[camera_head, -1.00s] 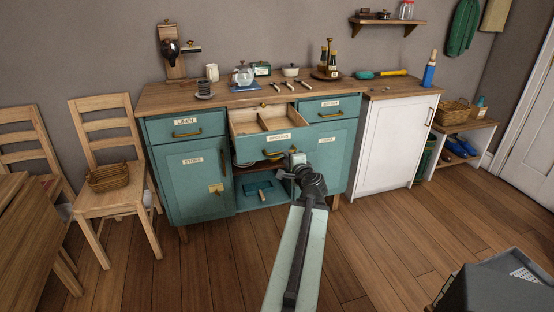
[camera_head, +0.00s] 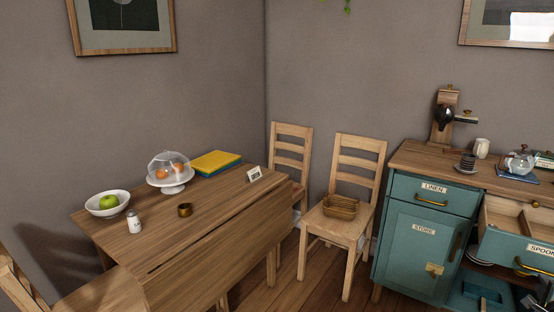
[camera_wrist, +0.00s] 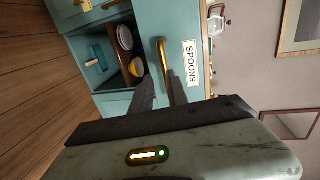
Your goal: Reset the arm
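The drawer labelled SPOONS (camera_head: 510,243) stands pulled out of the teal cabinet at the right edge of the head view; part of it is cut off. In the wrist view, which is turned sideways, its teal front (camera_wrist: 178,22) carries a brass handle (camera_wrist: 160,55) beside the white label. My gripper (camera_wrist: 160,84) shows there as two dark fingers with a gap between them. The handle lies in line with that gap; I cannot tell whether the fingers touch it. Nothing is held.
A wooden table (camera_head: 215,228) with a bowl (camera_head: 106,206), a domed cake stand (camera_head: 170,185) and books stands left. Two chairs are by the wall, one bearing a basket (camera_head: 341,207). Below the drawer is an open shelf with bowls (camera_wrist: 125,38).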

